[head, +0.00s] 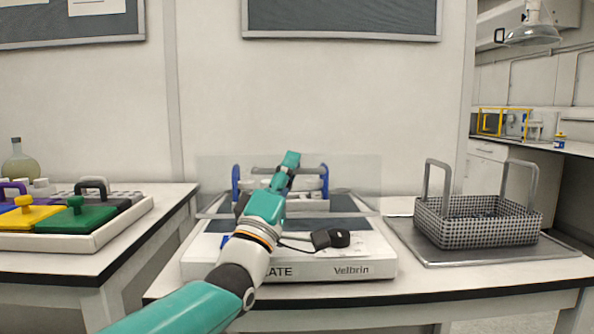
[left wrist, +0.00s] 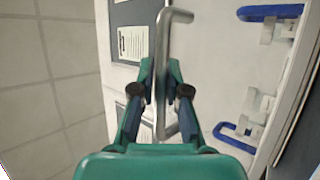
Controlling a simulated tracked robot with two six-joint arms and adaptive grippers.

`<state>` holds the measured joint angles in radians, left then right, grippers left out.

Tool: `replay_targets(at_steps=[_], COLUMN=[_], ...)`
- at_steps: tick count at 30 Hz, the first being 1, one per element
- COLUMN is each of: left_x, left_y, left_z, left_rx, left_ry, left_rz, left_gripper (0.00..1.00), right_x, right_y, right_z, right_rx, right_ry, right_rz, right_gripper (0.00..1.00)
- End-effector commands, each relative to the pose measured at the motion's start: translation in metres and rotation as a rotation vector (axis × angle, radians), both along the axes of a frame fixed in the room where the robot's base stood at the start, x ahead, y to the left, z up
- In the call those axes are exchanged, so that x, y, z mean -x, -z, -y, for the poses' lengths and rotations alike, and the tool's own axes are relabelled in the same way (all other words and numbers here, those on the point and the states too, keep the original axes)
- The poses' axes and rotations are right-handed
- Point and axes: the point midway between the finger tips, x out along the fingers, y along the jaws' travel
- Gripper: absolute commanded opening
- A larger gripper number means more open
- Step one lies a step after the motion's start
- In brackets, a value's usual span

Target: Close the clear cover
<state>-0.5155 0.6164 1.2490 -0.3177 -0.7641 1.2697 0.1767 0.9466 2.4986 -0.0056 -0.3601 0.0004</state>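The clear cover (head: 350,172) stands raised, roughly upright, at the back of the white device (head: 365,268), and it is hard to see against the wall. A grey bar handle (head: 262,170) crosses it; in the left wrist view the metal handle (left wrist: 176,16) runs between my fingers. My left gripper (head: 290,160) is at this handle. In the left wrist view its two fingers (left wrist: 161,85) close in on the bar from both sides and appear to hold it. My left arm hides part of the device. My right gripper is not in view.
Blue brackets (head: 323,184) stand behind the device's dark top. A wire basket (head: 480,228) with raised handles sits on a grey tray (head: 446,263) at right. At left, a side table holds a white tray (head: 84,246) with coloured lidded blocks. A black object (head: 331,238) shows over the device's front.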

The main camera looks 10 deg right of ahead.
Motion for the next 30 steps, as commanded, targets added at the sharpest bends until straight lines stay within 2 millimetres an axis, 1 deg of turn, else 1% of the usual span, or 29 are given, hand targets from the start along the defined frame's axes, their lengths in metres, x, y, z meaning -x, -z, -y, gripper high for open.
replay_targets(at_steps=[1, 11, 17, 23, 30], left_x=[-0.001, 0.001, 0.007, 0.024, 0.052], left_y=[-0.001, 0.0, 0.005, 0.017, 0.042], left_z=[-0.002, 0.004, 0.002, -0.011, -0.031], left_rx=[0.003, -0.002, -0.002, 0.002, 0.003], left_ry=[-0.003, 0.008, 0.01, 0.008, 0.006], left_rz=[0.001, 0.0, -0.001, 0.004, 0.005], left_gripper=[0.23, 0.23, 0.23, 0.23, 0.23], right_x=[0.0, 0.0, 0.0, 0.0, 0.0], right_y=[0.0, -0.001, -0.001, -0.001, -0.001], right_z=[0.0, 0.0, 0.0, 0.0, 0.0], right_rx=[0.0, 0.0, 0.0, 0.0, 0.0], right_ry=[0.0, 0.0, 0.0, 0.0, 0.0], right_rz=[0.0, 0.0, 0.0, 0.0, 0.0], right_gripper=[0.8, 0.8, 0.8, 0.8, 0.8])
